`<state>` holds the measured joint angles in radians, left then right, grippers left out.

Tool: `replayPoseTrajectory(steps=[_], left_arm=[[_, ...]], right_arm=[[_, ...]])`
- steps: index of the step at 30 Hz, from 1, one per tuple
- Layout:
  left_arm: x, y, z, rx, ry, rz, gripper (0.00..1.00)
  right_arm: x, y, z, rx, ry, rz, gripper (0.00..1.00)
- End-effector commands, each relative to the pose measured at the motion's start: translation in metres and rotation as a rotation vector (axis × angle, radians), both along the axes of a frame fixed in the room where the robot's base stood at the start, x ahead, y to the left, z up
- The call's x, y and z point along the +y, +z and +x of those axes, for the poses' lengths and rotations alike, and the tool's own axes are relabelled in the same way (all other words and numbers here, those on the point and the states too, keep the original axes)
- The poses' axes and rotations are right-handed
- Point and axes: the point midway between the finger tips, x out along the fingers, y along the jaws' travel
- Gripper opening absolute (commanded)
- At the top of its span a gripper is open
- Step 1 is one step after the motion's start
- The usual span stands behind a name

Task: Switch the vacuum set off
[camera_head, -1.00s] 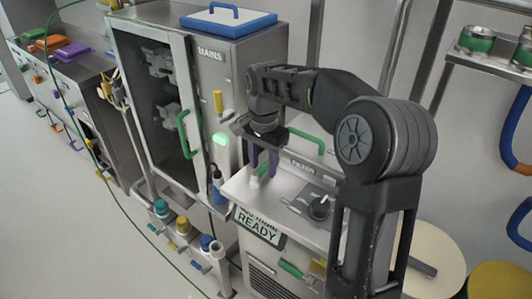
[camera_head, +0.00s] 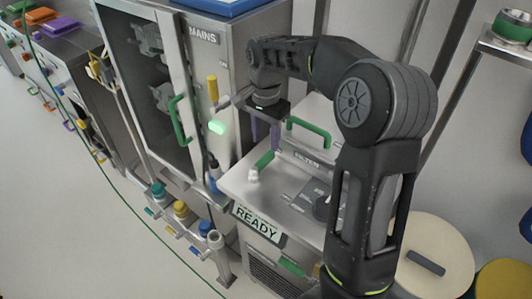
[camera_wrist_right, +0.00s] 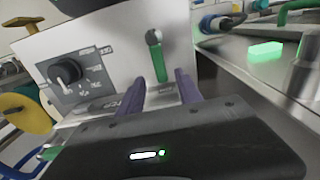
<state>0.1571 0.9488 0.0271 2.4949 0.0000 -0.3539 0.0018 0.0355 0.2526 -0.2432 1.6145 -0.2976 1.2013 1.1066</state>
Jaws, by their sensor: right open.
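The vacuum set is a pale box (camera_head: 237,185) with a READY sign (camera_head: 257,222), a FILTER label, a green handle (camera_head: 309,132) and a black dial (camera_head: 322,208), partly hidden by my arm. A short green lever with a whitish knob (camera_head: 262,161) stands on its top. It also shows in the right wrist view as a green lever (camera_wrist_right: 158,62). My right gripper (camera_head: 264,132) has purple fingers, open and empty, near the lever and apart from it. In the wrist view the lever appears beyond and between the fingers (camera_wrist_right: 165,92). The dial (camera_wrist_right: 66,72) is at left there. My left gripper is out of view.
A MAINS cabinet (camera_head: 232,60) with a glass door, yellow lever (camera_head: 213,88) and lit green lamp (camera_head: 217,127) stands close on the left. Bottles with coloured caps (camera_head: 180,209) are below it. A round cream top (camera_head: 440,240) is at lower right. Open floor lies at left.

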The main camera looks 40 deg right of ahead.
Motion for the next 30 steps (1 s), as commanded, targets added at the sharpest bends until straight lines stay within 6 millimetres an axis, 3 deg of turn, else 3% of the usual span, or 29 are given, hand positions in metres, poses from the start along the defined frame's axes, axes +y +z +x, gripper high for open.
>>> replayPoseTrajectory(steps=[12,23,30], left_arm=[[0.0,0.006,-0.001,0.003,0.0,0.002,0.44],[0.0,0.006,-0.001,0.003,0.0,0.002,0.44],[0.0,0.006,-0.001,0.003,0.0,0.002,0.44]], right_arm=[[0.0,-0.058,-0.001,0.001,0.0,0.001,0.42],[0.0,-0.064,0.0,0.0,0.0,0.0,0.41],[0.0,-0.064,0.0,0.0,0.0,0.0,0.21]])
